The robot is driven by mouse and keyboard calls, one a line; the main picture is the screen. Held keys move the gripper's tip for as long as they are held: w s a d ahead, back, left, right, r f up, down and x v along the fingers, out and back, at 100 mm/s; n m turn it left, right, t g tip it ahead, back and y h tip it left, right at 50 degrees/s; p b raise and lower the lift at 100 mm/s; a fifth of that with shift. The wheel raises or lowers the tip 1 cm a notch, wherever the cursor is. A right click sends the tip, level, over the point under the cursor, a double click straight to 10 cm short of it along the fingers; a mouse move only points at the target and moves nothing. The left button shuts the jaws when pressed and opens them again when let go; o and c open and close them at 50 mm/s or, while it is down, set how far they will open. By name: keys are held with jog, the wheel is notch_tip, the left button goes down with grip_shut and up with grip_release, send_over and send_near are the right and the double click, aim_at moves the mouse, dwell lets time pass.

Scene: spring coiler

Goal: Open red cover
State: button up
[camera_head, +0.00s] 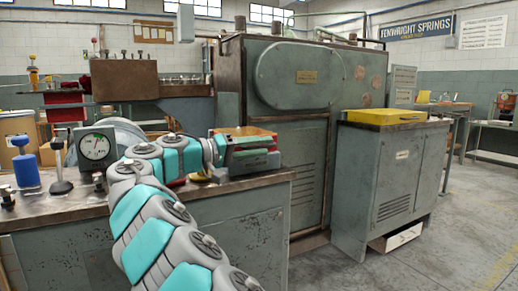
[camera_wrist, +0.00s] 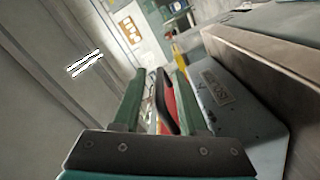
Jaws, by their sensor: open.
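In the wrist view my gripper (camera_wrist: 160,76) is open, its two green fingers apart. A red part with a dark edge (camera_wrist: 169,104), likely the red cover, shows between the fingers. I cannot tell whether either finger touches it. In the head view my teal and grey arm reaches over the bench to a small box with a worn orange-red top (camera_head: 246,135). The arm's end is close beside this box and partly hides it. Whether this top is the red part in the wrist view is not clear.
A large green-grey machine (camera_head: 283,125) stands behind. A grey cabinet (camera_head: 392,175) with a yellow top stands right.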

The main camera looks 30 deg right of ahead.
grip_shut()
dwell(1.4)
